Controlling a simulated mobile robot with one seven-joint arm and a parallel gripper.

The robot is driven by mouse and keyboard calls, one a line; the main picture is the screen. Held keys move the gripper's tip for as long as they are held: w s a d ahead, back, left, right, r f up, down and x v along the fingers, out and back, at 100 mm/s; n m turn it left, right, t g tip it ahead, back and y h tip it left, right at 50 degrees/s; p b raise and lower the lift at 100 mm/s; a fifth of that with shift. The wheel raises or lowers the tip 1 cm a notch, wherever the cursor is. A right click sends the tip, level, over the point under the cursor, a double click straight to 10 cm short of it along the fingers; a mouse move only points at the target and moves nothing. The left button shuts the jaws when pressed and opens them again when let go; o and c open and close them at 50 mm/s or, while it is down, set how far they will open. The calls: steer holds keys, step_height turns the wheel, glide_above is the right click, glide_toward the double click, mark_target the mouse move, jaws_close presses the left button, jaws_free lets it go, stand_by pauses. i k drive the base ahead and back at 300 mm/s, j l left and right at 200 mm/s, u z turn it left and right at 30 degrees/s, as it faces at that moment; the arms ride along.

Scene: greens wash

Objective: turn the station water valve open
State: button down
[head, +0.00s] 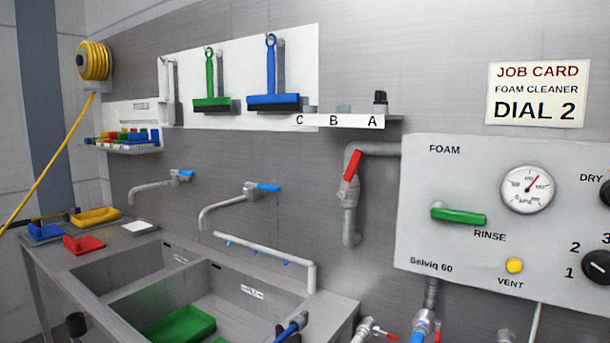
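A valve with a red lever (351,165) sits on a grey pipe (349,222) on the back wall, left of the control panel. The lever stands steeply, leaning slightly right at its top, roughly along the vertical run of pipe. I cannot tell from its look alone whether the valve is open. Smaller fittings with red handles (389,335) show at the bottom edge, partly cut off. My gripper is not in view.
The Selviq 60 panel (420,235) juts out right of the pipe, with a green lever (459,216), gauge (527,190) and dials. A labelled shelf (352,121) sits above the pipe. Steel sinks (345,300) with faucets stand at lower left.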

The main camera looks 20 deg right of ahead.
mark_target(357, 155)
steer(key=z, duration=1.6)
steer(key=j+z, duration=0.15)
steer(key=z, duration=0.2)
steer(key=j+z, duration=0.1)
steer(key=z, duration=0.3)
steer(key=j, duration=0.45)
steer(key=i+j, duration=0.15)
steer(key=j, duration=0.3)
